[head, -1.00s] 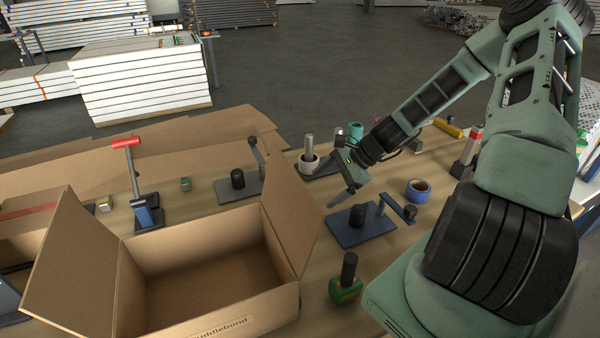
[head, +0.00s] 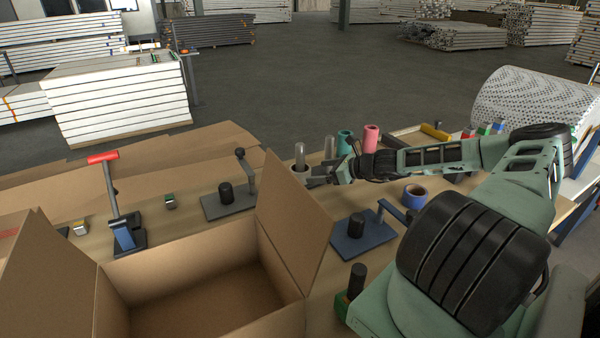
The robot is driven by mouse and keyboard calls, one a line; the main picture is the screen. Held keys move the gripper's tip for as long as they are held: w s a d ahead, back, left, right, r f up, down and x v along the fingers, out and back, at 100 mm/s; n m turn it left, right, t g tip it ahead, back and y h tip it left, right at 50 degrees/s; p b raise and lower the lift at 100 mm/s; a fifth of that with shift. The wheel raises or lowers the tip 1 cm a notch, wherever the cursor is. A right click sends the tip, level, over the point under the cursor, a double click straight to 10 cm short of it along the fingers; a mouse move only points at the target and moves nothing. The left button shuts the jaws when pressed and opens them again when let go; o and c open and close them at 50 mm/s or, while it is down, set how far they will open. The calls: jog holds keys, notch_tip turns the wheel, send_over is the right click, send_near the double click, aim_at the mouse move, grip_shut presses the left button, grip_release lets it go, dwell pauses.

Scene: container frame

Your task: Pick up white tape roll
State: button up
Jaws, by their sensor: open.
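The white tape roll (head: 299,176) sits around the foot of an upright grey post at the back of the table, just beyond the open flap of the cardboard box. My gripper (head: 315,176) is open and held low, just right of the roll, with its fingers pointing left toward it. The fingers are close to the roll; whether they touch it or reach around it I cannot tell. The lower part of the roll is partly hidden by the box flap.
The open cardboard box (head: 122,278) fills the front, its raised flap (head: 293,220) near my gripper. A blue tape roll (head: 414,196) and a blue stand (head: 362,247) are right of the flap. Teal (head: 344,142) and pink (head: 371,137) rolls stand behind my gripper.

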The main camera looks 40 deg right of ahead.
aim_at(299, 173)
jog(key=p+x, duration=0.2)
jog(key=x, duration=0.7)
jog(key=shift+a, duration=0.2)
jog(key=c, duration=1.1)
